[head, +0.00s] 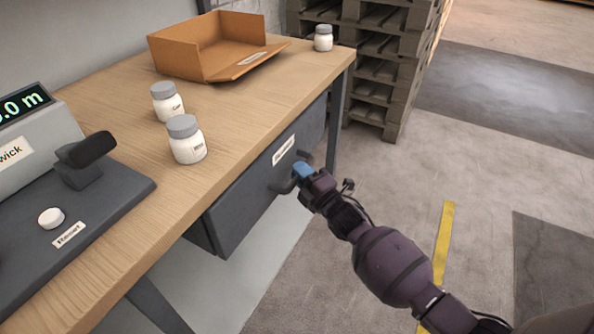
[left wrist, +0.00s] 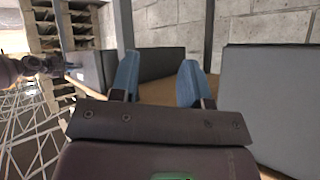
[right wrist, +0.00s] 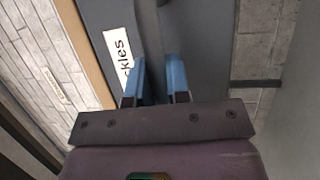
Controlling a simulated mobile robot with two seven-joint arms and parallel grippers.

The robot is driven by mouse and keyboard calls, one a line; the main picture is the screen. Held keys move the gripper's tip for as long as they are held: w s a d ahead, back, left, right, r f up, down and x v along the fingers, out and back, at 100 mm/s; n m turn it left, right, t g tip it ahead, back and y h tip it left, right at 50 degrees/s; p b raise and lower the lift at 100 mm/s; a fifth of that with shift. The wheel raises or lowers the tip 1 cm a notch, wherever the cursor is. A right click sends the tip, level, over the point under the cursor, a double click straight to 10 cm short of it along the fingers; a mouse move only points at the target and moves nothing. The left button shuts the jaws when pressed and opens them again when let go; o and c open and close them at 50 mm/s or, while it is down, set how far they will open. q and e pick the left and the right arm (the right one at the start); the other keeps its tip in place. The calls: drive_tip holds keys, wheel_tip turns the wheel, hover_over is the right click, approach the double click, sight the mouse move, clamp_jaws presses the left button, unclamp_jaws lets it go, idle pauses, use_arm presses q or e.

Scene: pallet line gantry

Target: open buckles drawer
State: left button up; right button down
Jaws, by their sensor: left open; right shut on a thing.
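The buckles drawer (head: 240,205) is a dark grey front under the wooden worktop, with a white label (head: 283,150). Its front sits close under the worktop edge, and I see no clear gap. In the right wrist view the label (right wrist: 118,58) reads "ckles". My right gripper (head: 303,170) is at the drawer's dark handle (head: 284,186), its blue fingers shut on it; the fingers partly hide the handle. The right gripper also shows in the right wrist view (right wrist: 160,80). My left gripper (left wrist: 158,82) is open and empty, seen only in the left wrist view.
The worktop (head: 245,105) holds an open cardboard box (head: 185,58), white jars (head: 187,147), and a grey device (head: 35,145) with a green display. Stacked pallets (head: 385,75) stand behind. The floor right of the drawer is clear, with a yellow line (head: 444,240).

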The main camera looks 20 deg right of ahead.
use_arm(q)
drive_tip(key=p, duration=0.2)
drive_tip(key=s+n+g+p, duration=0.1)
drive_tip(key=p, duration=0.2)
drive_tip(key=shift+s+a+r+p, duration=0.15)
drive_tip(key=shift+a+r+p, duration=0.2)
drive_tip(key=shift+r, duration=0.05)
use_arm(e)
drive_tip(key=s+d, duration=1.4)
drive_tip(key=s, duration=0.4)
drive_tip(key=s+d, duration=1.4)
drive_tip(key=s, duration=0.3)
drive_tip(key=shift+s, duration=0.4)
drive_tip(key=c, duration=1.1)
unclamp_jaws()
use_arm(q)
drive_tip(key=shift+s, duration=0.2)
drive_tip(key=shift+s+a, duration=0.1)
